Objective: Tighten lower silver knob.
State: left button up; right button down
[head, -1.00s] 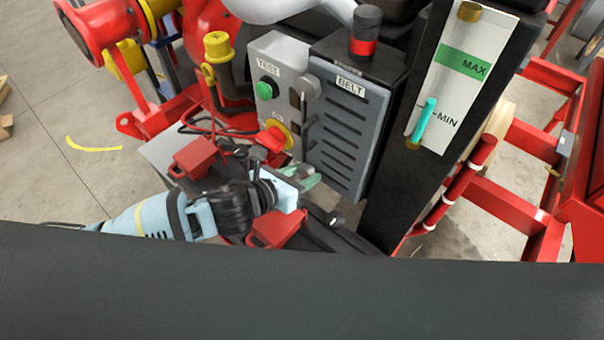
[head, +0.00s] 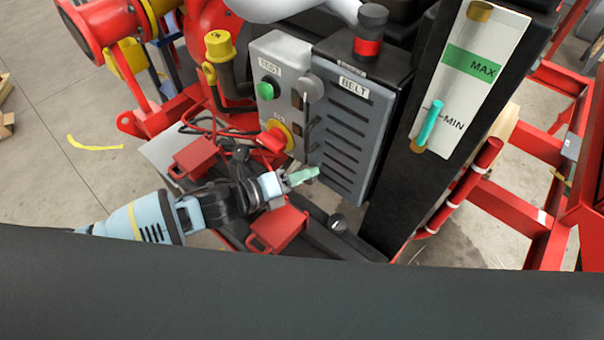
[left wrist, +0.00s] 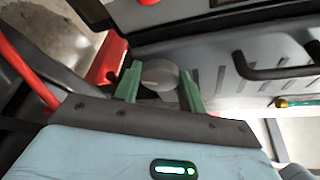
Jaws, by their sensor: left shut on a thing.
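My left gripper (head: 304,176) reaches in from the lower left to the lower part of the grey BELT cover (head: 345,135). In the left wrist view its green fingers (left wrist: 160,84) stand on either side of the round lower silver knob (left wrist: 160,74) and are shut on it. The head view does not show this knob clearly, as the fingers cover it. The upper silver knob (head: 311,88) sits high on the cover's left edge, clear of the gripper. My right gripper is in neither view.
A black handle (head: 310,124) lies between the knobs. The TEST box (head: 275,85), with a green button (head: 266,91) and red switch handle (head: 270,142), stands left of the cover. Red boxes (head: 280,228) (head: 197,157) and cables lie near my wrist. A level gauge (head: 468,75) stands right.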

pick_arm(q)
jog(key=shift+n+h, duration=0.3)
jog(key=shift+n, duration=0.2)
jog(key=o, duration=1)
jog(key=shift+c, duration=0.2)
jog(key=v, duration=0.6)
jog(key=shift+s+a+f+b, duration=0.1)
jog(key=shift+s+a+b, duration=0.1)
jog(key=shift+b, duration=0.15)
jog(key=shift+s+a, duration=0.35)
jog(key=shift+a, duration=0.2)
jog(key=shift+r, duration=0.25)
